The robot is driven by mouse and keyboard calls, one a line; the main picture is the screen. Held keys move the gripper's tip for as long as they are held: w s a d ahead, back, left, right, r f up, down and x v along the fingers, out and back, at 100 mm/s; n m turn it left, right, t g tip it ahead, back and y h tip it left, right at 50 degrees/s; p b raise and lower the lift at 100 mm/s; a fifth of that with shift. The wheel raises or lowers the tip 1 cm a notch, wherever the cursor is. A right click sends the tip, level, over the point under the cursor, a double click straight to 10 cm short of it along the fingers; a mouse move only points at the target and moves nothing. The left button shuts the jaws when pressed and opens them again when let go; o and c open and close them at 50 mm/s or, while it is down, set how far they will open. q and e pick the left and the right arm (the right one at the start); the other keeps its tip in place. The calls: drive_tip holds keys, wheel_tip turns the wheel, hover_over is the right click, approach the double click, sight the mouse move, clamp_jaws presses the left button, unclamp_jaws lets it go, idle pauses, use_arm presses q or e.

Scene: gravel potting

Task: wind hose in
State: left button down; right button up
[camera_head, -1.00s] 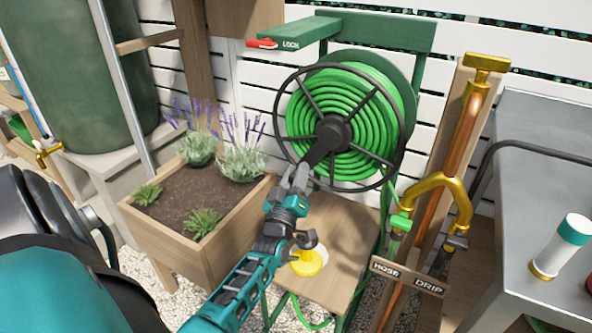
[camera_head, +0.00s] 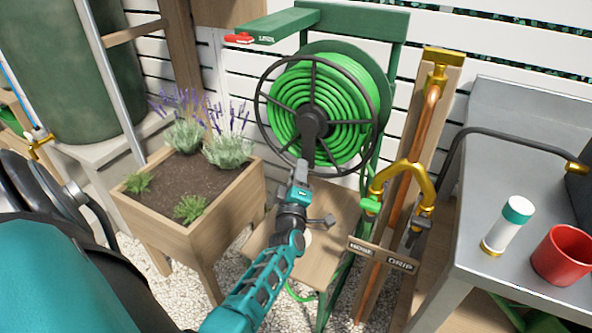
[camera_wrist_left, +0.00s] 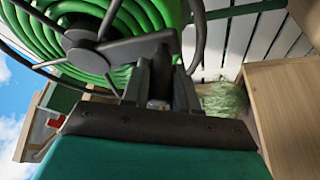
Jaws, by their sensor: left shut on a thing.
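The green hose (camera_head: 347,104) lies in coils on the reel, behind the black spoked wheel (camera_head: 262,125). It also shows in the left wrist view (camera_wrist_left: 35,35). My left gripper (camera_head: 302,176) is shut on the black crank (camera_head: 306,150), which points almost straight down from the hub. In the left wrist view my fingers (camera_wrist_left: 160,88) close around the dark handle, whose details are hard to make out. A piece of hose (camera_head: 298,291) hangs below the wooden shelf. A red lock lever (camera_head: 239,38) sits on the green stand's top arm. My right gripper is out of view.
A wooden planter (camera_head: 199,240) with lavender stands left of the reel. A copper pipe with a brass fork valve (camera_head: 407,180) stands close on the right. A metal table (camera_head: 482,150) holds a white bottle (camera_head: 507,226) and a red pot (camera_head: 563,256).

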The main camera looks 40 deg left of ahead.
use_arm(q)
drive_tip(key=shift+d, duration=0.2)
drive_tip(key=c, duration=0.9)
unclamp_jaws()
